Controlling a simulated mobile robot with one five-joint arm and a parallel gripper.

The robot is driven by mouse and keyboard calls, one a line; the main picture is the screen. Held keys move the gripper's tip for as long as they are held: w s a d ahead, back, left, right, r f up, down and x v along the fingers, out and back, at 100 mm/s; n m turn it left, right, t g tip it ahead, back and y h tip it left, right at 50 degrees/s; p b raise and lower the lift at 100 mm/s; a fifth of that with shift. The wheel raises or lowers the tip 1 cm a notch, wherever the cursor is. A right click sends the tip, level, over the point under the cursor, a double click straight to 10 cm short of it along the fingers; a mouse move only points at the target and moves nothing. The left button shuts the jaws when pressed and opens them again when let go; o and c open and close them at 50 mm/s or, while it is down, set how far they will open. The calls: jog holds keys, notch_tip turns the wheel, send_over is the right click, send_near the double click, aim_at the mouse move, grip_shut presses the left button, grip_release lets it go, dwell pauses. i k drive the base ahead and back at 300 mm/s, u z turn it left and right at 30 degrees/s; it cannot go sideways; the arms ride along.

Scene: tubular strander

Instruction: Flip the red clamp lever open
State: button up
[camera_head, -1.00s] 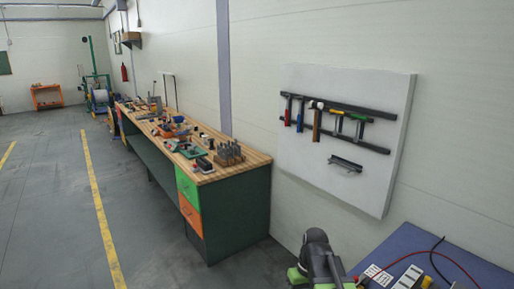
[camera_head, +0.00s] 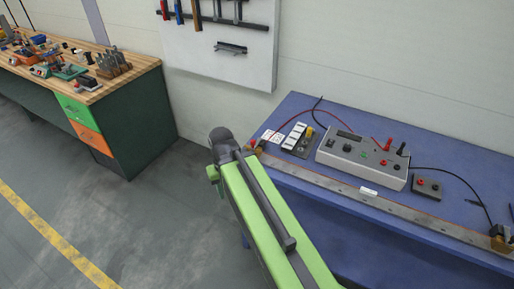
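No red clamp lever can be made out for certain. On the blue bench (camera_head: 400,231), a long flat metal bar (camera_head: 340,187) has a small brownish block (camera_head: 260,146) at its left end and a brass-coloured clamp block (camera_head: 499,238) at its right end; any lever on them is too small to tell. Red parts show on the grey control box (camera_head: 362,157) and on a small dark box (camera_head: 427,187). My green arm reaches up from the bottom middle, its dark joint left of the bench. My gripper is not visible.
A white strip of modules (camera_head: 293,137) and red and black cables lie on the bench. A tool board (camera_head: 220,60) hangs on the wall behind. A wooden workbench (camera_head: 140,80) with tools stands at left. The grey floor (camera_head: 130,225) between is clear.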

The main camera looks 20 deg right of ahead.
aim_at(254, 143)
jog(key=k, duration=1)
jog(key=u, duration=0.6)
jog(key=i, duration=1.1)
jog(key=u, duration=0.55)
jog(key=i, duration=0.7)
